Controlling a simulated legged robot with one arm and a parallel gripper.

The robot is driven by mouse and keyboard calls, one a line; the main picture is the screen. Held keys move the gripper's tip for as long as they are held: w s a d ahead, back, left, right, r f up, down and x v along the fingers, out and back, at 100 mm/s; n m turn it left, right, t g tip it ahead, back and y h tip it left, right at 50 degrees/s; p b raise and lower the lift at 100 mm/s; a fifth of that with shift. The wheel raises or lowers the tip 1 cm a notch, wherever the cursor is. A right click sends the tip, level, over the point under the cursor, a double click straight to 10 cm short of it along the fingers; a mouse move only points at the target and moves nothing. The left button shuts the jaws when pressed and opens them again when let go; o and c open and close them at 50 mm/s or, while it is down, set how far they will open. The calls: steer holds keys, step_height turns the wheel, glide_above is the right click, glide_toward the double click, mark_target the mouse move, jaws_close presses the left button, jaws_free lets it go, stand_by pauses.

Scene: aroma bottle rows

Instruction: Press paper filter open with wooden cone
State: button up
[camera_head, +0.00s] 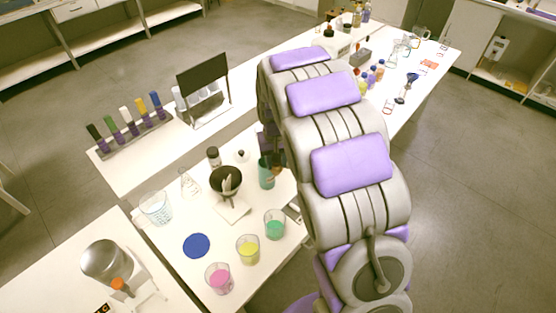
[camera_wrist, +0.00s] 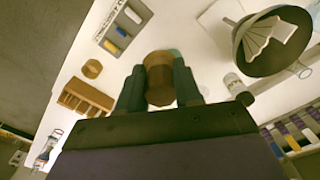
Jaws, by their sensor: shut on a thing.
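My gripper (camera_wrist: 160,84) is shut on the brown wooden cone (camera_wrist: 159,66), which sits between its two dark fingers in the wrist view. The white pleated paper filter (camera_wrist: 268,42) rests in a dark funnel (camera_wrist: 248,62) at the upper right of that view, apart from the cone. In the head view the filter (camera_head: 227,187) stands in the dark funnel (camera_head: 222,174) on the white table, left of my arm. My arm hides most of the gripper there; a small brown patch beside the teal vessel looks like the cone.
A teal vessel (camera_head: 265,172) stands right of the funnel. Beakers with pink (camera_head: 219,279), yellow (camera_head: 248,250) and green (camera_head: 274,225) liquid stand in front, near a blue disc (camera_head: 196,246). A clear beaker (camera_head: 155,208) is at the left. The far bench holds a colored rack (camera_head: 131,132).

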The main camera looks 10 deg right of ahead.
steer(key=shift+w+a+r+m+p, duration=0.25)
steer(key=shift+r+p, duration=0.2)
steer(key=shift+p, duration=0.05)
steer(key=shift+w+a+r+m+p, duration=0.2)
steer(key=shift+w+r+m+p, duration=0.05)
steer(key=shift+r+p, duration=0.25)
steer(key=w+a+r+m+p, duration=0.1)
steer(key=a+r+m+p, duration=0.2)
steer(key=a+p, duration=0.35)
steer(key=w+a+r+m+p, duration=0.1)
steer(key=a+r+m+p, duration=0.1)
steer(key=a+r+p, duration=0.35)
steer(key=shift+s+a+f+b, duration=0.1)
steer(key=shift+a+f+b, duration=0.25)
steer(key=shift+f, duration=1.35)
steer(key=shift+w+a+f+b, duration=0.15)
steer(key=shift+a+f, duration=0.35)
steer(key=shift+f, duration=1.2)
steer(key=shift+s+a+f+b, duration=0.2)
steer(key=shift+a+f, duration=0.25)
steer(key=shift+f, duration=1.25)
steer(key=shift+f, duration=0.35)
step_height(320, 180, up, 9)
steer(key=p, duration=0.1)
